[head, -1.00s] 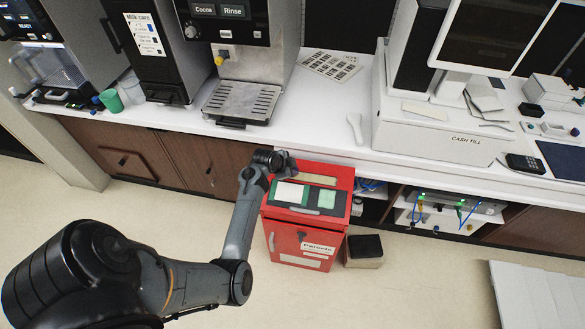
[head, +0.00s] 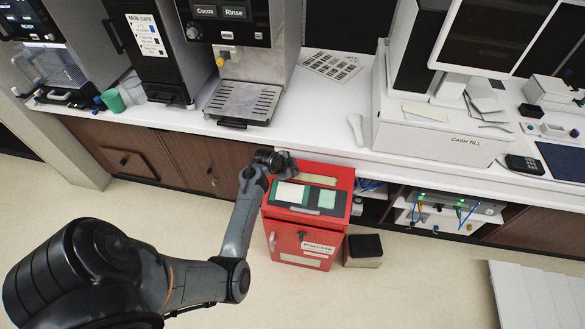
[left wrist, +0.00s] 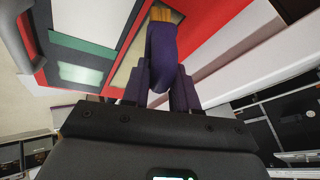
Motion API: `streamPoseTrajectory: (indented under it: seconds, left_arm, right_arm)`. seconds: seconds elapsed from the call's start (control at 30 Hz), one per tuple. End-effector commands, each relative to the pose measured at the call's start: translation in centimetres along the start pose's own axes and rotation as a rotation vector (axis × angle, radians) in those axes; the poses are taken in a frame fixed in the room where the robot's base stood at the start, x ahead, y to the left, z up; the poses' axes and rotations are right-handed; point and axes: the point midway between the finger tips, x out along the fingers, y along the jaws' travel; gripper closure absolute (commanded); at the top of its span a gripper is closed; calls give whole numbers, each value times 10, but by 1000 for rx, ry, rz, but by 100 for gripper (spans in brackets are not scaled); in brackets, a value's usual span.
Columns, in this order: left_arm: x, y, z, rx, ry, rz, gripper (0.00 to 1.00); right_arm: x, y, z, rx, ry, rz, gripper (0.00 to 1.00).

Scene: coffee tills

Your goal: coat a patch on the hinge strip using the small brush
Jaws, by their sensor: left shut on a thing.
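My left gripper (head: 288,163) is just above the back of the red parcels box (head: 302,243). In the left wrist view its fingers (left wrist: 163,78) are shut on the small brush (left wrist: 164,52), which has a dark purple body and short tan bristles. The bristles point away from the gripper, over the box top. A pale beige strip (head: 318,178), which looks like the hinge strip, runs along the back of the box top. It also shows in the left wrist view (left wrist: 128,66), beside the brush. I cannot tell whether the bristles touch it. My right gripper is out of view.
The box top carries a white panel (head: 290,193) and a green panel (head: 326,200). The white counter (head: 335,140) edge is just behind the box, with a pale spoon-shaped item (head: 356,128) on it. A dark-topped block (head: 364,248) stands right of the box. Floor in front is open.

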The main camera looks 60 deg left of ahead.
Motion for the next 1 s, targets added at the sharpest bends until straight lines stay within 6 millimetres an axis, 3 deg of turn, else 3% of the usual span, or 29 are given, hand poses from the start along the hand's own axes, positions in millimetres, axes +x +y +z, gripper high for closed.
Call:
streamPoseTrajectory:
  seconds: [1.0]
  left_arm:
    - [-8,-10,23,-1,0,-1,96]
  right_arm:
    - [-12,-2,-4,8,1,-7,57]
